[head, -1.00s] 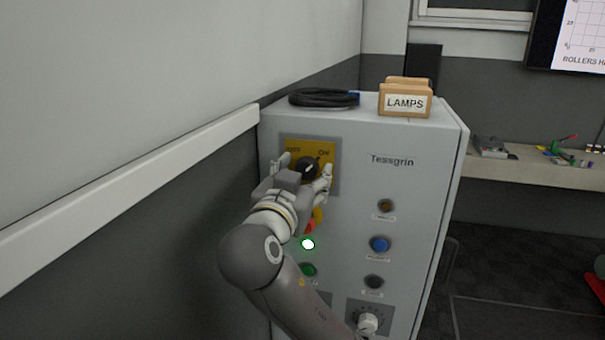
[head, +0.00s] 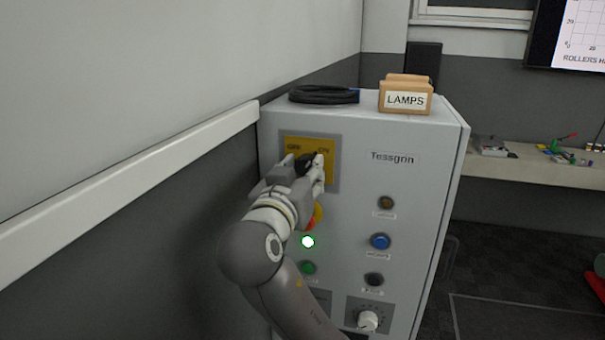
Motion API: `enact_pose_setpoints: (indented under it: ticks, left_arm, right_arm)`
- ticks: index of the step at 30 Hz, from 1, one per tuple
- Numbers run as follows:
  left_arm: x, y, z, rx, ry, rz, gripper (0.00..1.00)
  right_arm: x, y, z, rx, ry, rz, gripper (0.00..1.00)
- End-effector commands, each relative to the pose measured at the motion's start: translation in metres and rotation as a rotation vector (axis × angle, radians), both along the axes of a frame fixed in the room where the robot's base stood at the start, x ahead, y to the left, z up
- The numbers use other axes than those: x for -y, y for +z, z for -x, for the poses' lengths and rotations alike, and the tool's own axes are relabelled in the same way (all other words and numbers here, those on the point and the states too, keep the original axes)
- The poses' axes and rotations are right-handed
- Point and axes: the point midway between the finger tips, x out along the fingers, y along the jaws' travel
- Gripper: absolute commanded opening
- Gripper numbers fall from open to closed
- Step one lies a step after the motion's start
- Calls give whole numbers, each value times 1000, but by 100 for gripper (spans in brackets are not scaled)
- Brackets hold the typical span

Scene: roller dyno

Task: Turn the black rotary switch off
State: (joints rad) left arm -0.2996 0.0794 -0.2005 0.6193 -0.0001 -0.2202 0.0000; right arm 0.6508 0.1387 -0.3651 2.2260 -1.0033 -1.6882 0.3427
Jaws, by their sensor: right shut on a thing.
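The black rotary switch (head: 303,163) sits on a yellow plate (head: 330,172) marked OFF on the left and ON on the right, high on the front of the grey cabinet (head: 345,230). My right gripper (head: 304,166) is at the switch, with its fingers closed on either side of the knob. The fingers and wrist hide much of the knob, so I cannot tell exactly where its pointer is. My left gripper is not in the head view.
Below the switch are a partly hidden red button (head: 309,224), a lit white-green lamp (head: 307,241), a green button (head: 307,267), a blue button (head: 380,241) and a white dial (head: 367,320). A LAMPS box (head: 405,97) and coiled cable (head: 324,95) lie on top. The wall is close at left.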

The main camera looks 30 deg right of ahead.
Motion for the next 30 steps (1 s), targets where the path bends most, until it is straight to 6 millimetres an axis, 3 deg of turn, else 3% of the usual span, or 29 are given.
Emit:
enact_pose_setpoints:
  ticks: [30]
  left_arm:
    - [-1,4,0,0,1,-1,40]
  right_arm:
    - [0,0,0,-729,3,620,13]
